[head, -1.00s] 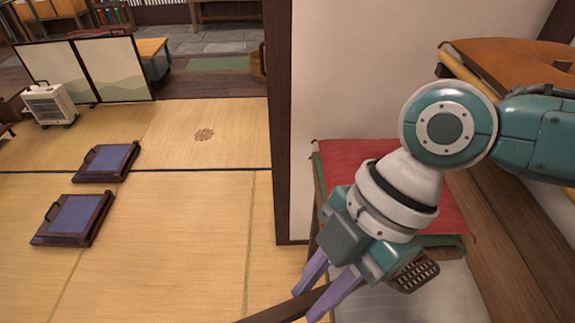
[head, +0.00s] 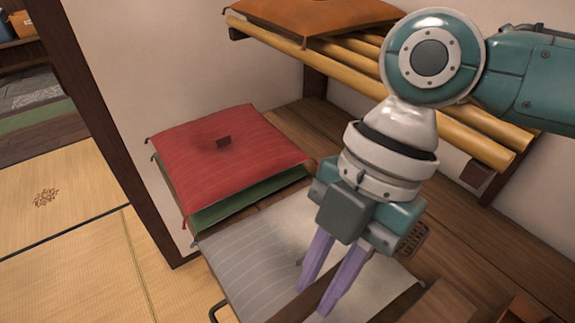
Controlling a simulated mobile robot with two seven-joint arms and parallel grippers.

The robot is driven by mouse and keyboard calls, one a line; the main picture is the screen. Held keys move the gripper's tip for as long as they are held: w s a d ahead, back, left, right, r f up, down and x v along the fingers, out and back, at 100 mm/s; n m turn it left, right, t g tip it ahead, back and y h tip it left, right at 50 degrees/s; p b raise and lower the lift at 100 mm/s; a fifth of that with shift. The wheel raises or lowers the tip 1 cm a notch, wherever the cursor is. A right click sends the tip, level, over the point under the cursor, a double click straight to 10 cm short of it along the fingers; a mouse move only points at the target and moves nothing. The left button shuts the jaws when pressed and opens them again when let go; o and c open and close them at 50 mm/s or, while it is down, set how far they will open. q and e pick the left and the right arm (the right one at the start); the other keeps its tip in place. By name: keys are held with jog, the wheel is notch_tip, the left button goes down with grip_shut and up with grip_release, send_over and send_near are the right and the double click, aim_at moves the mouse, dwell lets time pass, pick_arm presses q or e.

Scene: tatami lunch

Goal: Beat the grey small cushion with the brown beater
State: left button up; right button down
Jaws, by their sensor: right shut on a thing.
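The grey small cushion (head: 240,262) is striped, with a pale patch across its middle and right part. It lies flat on the wooden surface at the lower centre, partly hidden by my right gripper. My right gripper (head: 313,298) comes in from the right and is over the cushion, its purple fingers pointing down. It is shut on the brown beater. The beater's lattice head (head: 413,239) shows just right of the gripper, near the cushion's right side; most of its handle is hidden. I cannot tell whether beater and cushion touch. My left gripper is not in view.
A red cushion (head: 215,170) lies on a green cushion (head: 250,197) behind the grey one. An orange cushion (head: 310,14) lies on a bamboo rack (head: 350,66) above the wooden surface (head: 310,128). A dark post (head: 110,150) and tatami floor (head: 85,255) are at left.

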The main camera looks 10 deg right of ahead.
notch_tip(320, 180, down, 10)
jog(key=b, duration=0.8)
jog(key=shift+r, duration=0.2)
notch_tip(320, 180, up, 10)
jog(key=p, duration=1)
jog(key=shift+w+r, duration=0.1)
jog(key=shift+r, duration=0.1)
notch_tip(320, 180, down, 10)
jog(key=b, duration=0.8)
jog(key=shift+f+b, duration=0.1)
jog(key=shift+b, duration=0.3)
notch_tip(320, 180, up, 10)
jog(key=p, duration=0.9)
jog(key=shift+p, duration=0.35)
jog(key=shift+f, duration=0.15)
jog(key=shift+b, duration=0.3)
